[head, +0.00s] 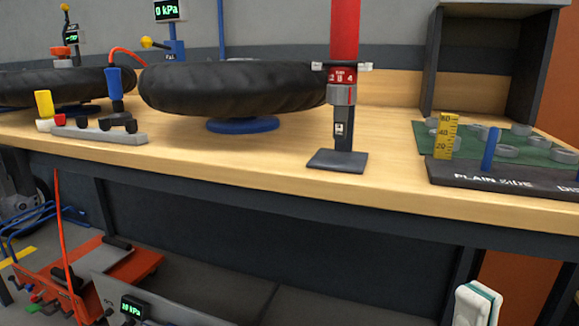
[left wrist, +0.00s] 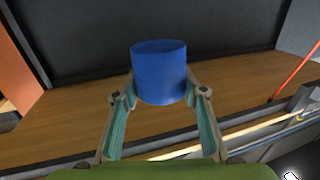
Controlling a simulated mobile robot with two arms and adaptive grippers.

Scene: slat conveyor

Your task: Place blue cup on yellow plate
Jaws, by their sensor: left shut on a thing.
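The blue cup (left wrist: 159,75) is in the left wrist view, between the two teal-lined fingers of my left gripper (left wrist: 160,94). The gripper is shut on its lower sides. The cup's top looks like a flat blue oval, and I cannot tell if it is the opening or the base. A wooden surface and a dark wall show behind it. In the head view only a white and teal part of my right gripper (head: 478,305) shows at the bottom right edge; its fingertips cannot be made out. No yellow plate is visible in either view.
A wooden workbench (head: 230,165) crosses the head view. It bears black tires (head: 235,88), a red and grey post stand (head: 338,160), a grey bar with knobs (head: 100,133) and a green board (head: 500,140) with rings. An orange machine (head: 125,270) stands below left.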

